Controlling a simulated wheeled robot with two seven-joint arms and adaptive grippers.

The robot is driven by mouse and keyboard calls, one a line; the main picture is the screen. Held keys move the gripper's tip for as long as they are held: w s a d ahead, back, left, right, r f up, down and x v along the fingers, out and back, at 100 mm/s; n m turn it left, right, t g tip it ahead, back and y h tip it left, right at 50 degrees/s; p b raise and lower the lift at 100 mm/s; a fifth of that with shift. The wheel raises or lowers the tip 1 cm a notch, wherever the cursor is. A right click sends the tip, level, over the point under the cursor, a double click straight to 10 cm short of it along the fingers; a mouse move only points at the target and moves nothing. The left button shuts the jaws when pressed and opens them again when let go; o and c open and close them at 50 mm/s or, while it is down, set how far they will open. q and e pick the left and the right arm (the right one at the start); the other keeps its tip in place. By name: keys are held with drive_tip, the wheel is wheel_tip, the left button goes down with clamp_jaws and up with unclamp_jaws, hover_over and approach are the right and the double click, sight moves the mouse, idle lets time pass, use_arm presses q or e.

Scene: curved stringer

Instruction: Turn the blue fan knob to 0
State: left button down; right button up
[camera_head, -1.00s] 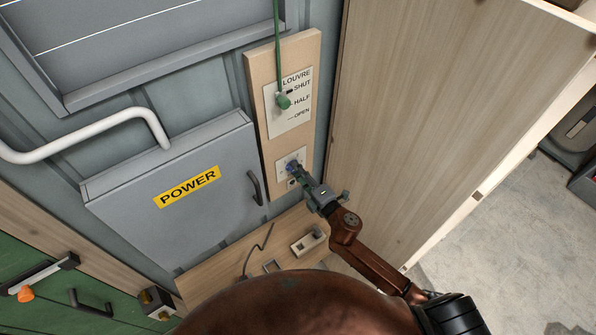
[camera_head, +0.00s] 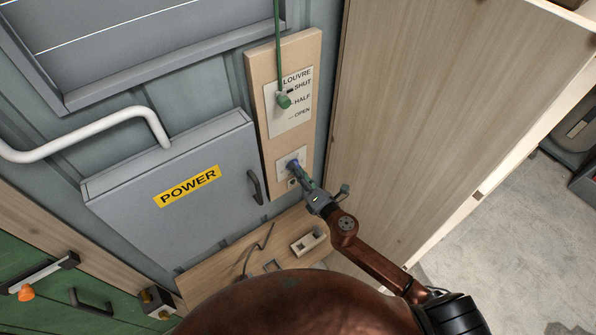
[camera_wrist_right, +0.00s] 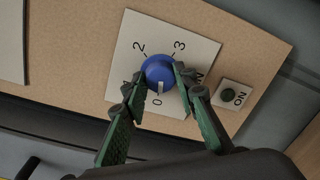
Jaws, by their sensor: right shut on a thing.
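The blue fan knob (camera_wrist_right: 158,70) sits on a white square plate (camera_wrist_right: 184,38) on the wooden panel, with a white pointer mark on its near side. In the right wrist view the mark points at or very near the printed 0. The 2 and 3 show plainly; other print is partly hidden by my fingers. My right gripper (camera_wrist_right: 160,84) is shut on the knob, with one green-padded finger on each side. In the head view the knob (camera_head: 293,164) shows small at the tip of my right gripper (camera_head: 300,172). My left gripper is out of view.
A louvre plate (camera_head: 301,118) with a green cord pull (camera_head: 283,100) is above the knob. The grey POWER box (camera_head: 150,215) stands left, and a tall wooden panel (camera_head: 430,90) stands close on the right.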

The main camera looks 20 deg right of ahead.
idle(0.3)
drive_tip(key=o, duration=1.2)
drive_tip(key=shift+c, duration=0.2)
drive_tip(key=v, duration=1.2)
drive_tip(key=shift+f, duration=0.15)
